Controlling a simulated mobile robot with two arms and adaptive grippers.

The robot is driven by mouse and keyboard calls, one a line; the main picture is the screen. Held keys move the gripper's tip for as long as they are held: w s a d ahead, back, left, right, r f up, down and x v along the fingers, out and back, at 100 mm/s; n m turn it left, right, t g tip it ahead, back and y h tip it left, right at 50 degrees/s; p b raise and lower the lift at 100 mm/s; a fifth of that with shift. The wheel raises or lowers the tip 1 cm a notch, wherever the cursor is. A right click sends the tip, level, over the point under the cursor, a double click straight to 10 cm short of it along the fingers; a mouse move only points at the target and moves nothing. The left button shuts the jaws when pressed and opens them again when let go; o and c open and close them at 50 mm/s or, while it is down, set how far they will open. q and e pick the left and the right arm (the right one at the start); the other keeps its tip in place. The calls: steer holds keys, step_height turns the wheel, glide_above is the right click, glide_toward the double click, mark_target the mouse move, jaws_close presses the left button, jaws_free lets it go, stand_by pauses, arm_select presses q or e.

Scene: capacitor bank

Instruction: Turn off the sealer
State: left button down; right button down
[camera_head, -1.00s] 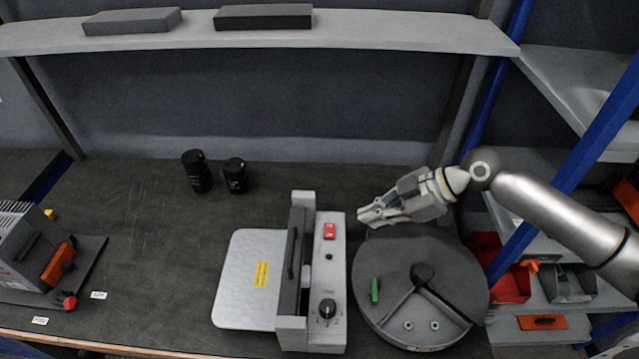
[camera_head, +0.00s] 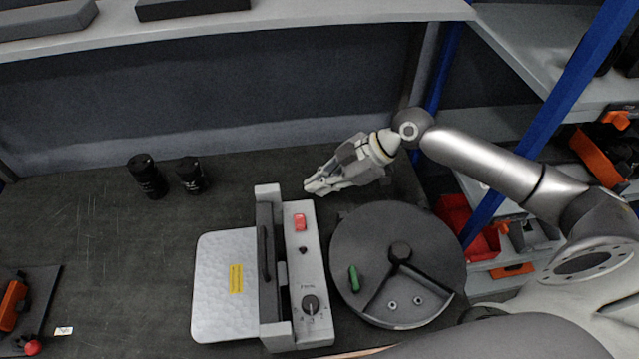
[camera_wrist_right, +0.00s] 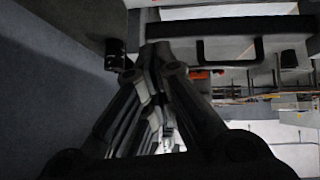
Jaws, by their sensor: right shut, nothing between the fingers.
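The sealer (camera_head: 278,331) stands on the dark bench, with a white plate (camera_head: 222,300) on its left and a dark handle bar along its middle. Its control strip carries a red switch (camera_head: 300,222) at the far end and a black knob (camera_head: 310,304) at the near end. My right gripper (camera_head: 309,187) is shut and empty. It is beyond the red switch and slightly to its right, apart from it in the head view. In the right wrist view the fingers (camera_wrist_right: 155,62) are close together, with the sealer's dark handle (camera_wrist_right: 230,50) ahead. My left gripper is not in view.
A round grey machine (camera_head: 385,225) with a green switch (camera_head: 354,278) stands right of the sealer. Two black cylinders (camera_head: 147,176) are at the back left. A shelf (camera_head: 330,10) runs above. A blue post (camera_head: 550,125) and red bin (camera_head: 455,215) are at the right.

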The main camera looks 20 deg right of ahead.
steer(key=p, duration=0.2)
glide_above(299, 215)
steer(key=f, duration=0.5)
steer(key=shift+s+a, duration=0.3)
steer(key=shift+s, duration=0.05)
steer(key=f, duration=0.2)
steer(key=shift+w+d+f, duration=0.2)
steer(key=shift+f, duration=0.85)
steer(key=shift+w+d+f+g+b, duration=0.1)
steer(key=shift+w+f+g+b, duration=0.15)
steer(key=shift+f+b, duration=0.45)
steer(key=shift+r, duration=0.35)
